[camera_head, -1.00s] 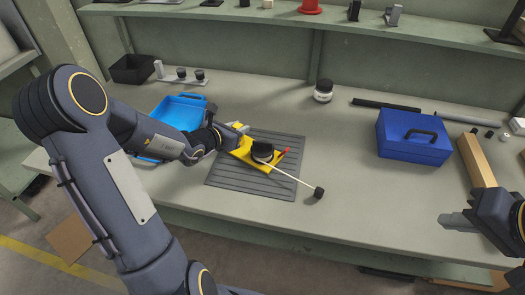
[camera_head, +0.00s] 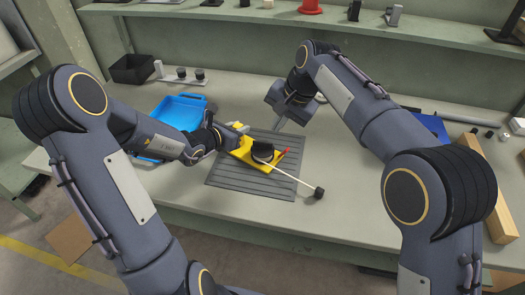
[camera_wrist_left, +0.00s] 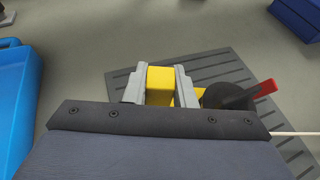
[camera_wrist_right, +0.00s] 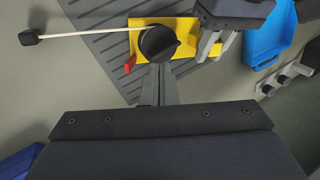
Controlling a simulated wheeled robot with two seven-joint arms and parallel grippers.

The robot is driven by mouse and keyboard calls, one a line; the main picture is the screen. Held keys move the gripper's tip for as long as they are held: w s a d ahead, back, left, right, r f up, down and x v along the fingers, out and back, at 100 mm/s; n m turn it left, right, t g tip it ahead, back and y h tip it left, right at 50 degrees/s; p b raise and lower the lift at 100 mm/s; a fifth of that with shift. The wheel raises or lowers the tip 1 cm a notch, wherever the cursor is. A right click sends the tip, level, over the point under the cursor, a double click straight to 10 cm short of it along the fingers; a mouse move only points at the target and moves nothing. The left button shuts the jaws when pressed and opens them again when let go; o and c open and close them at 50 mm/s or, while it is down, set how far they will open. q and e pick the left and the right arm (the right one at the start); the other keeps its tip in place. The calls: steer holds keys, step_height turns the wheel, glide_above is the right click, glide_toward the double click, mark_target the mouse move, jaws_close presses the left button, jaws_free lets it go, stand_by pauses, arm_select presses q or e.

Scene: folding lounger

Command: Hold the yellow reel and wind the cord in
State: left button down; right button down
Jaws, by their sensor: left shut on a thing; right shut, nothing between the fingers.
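The yellow reel (camera_head: 243,154) lies on the grey ribbed mat (camera_head: 235,181), with a black drum (camera_head: 262,151) on top and a red part (camera_head: 284,154) at its right side. A pale cord (camera_head: 296,178) runs from the drum to a black end piece (camera_head: 319,192) past the mat's right edge. My left gripper (camera_wrist_left: 160,85) is shut on the yellow block of the reel. My right gripper (camera_head: 282,126) is shut and empty, pointing down behind and right of the drum. In the right wrist view its fingertips (camera_wrist_right: 158,70) appear just below the drum (camera_wrist_right: 158,42).
A blue tray (camera_head: 178,113) stands left of the mat, beside my left wrist. A blue box (camera_head: 432,125) is partly hidden behind my right arm, with a wooden block (camera_head: 492,205) to its right. The table in front of the cord end is clear.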

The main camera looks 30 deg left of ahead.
mark_target(266, 154)
steer(key=shift+s+x, duration=0.2)
steer(key=shift+x, duration=1.4)
steer(key=shift+s+x, duration=0.2)
steer(key=shift+x, duration=1.35)
steer(key=shift+s+x, duration=0.25)
steer(key=shift+x, duration=1.35)
steer(key=shift+w+d, duration=0.1)
steer(key=shift+d, duration=0.2)
steer(key=shift+w+d, duration=0.25)
steer(key=shift+d, duration=0.05)
steer(key=shift+w+d, duration=0.2)
steer(key=shift+w, duration=0.05)
